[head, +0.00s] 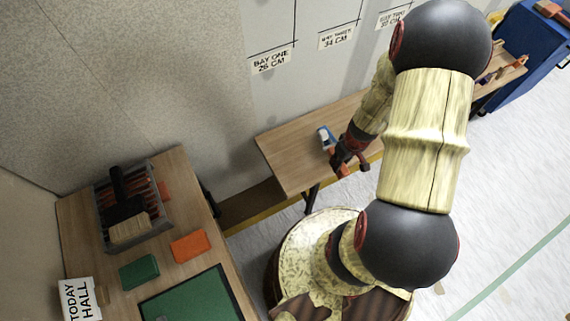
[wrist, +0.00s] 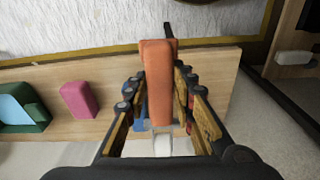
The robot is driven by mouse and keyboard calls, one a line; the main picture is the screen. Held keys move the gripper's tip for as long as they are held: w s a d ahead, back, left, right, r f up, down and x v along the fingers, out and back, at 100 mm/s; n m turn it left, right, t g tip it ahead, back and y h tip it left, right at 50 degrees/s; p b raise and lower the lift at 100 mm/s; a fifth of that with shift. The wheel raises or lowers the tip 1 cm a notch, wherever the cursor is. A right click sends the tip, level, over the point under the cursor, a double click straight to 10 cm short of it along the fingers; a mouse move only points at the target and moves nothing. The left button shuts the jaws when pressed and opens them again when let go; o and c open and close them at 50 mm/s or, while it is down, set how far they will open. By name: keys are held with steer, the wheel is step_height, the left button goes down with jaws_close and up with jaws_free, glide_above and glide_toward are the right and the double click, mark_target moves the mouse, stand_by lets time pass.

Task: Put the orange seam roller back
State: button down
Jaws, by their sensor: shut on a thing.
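The orange seam roller (wrist: 157,70) is between the fingers of my gripper (wrist: 158,92) in the wrist view, its long orange handle pointing away. A dark pin shows at its far end and a pale piece at its near end. My gripper (head: 348,158) is shut on it. In the head view my gripper is over the front edge of the wooden bench by the wall, and some orange of the roller (head: 338,164) shows there. A blue-and-white item (head: 325,138) is beside my gripper; I cannot tell its exact contact with the bench (head: 285,150).
A left table (head: 197,217) carries a wire-sided crate (head: 160,222) of tools, a brush (head: 124,210), an orange block (head: 190,246), a green block (head: 139,271) and a green mat (head: 190,303). A pink block (wrist: 78,99) appears in the wrist view. A blue cart (head: 530,45) stands far right.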

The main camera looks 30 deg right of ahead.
steer(key=shift+s+a, duration=0.35)
steer(key=shift+a, duration=0.2)
steer(key=shift+s+n+g, duration=0.1)
steer(key=shift+n+g, duration=0.2)
steer(key=shift+g, duration=0.3)
steer(key=w+a+f+b, duration=0.1)
steer(key=w+a+f, duration=0.1)
steer(key=w+f, duration=0.1)
steer(key=w+a+f+b, duration=0.2)
steer(key=w+a+f, duration=0.1)
steer(key=w, duration=0.1)
steer(key=w+a+f+b, duration=0.2)
steer(key=w+f, duration=0.1)
steer(key=shift+w+a+f, duration=0.1)
steer(key=shift+w+a, duration=0.15)
steer(key=shift+w, duration=0.1)
steer(key=shift+w+a+f, duration=0.1)
steer(key=shift+w+f, duration=0.05)
steer(key=shift+f, duration=0.05)
steer(key=shift+w+a+f+b, duration=0.15)
steer(key=shift+f+b, duration=0.1)
steer(key=shift+f, duration=0.55)
steer(key=shift+w+d+f+b, duration=0.1)
steer(key=shift+f+b, duration=0.15)
steer(key=shift+f, duration=0.5)
steer(key=shift+f, duration=0.1)
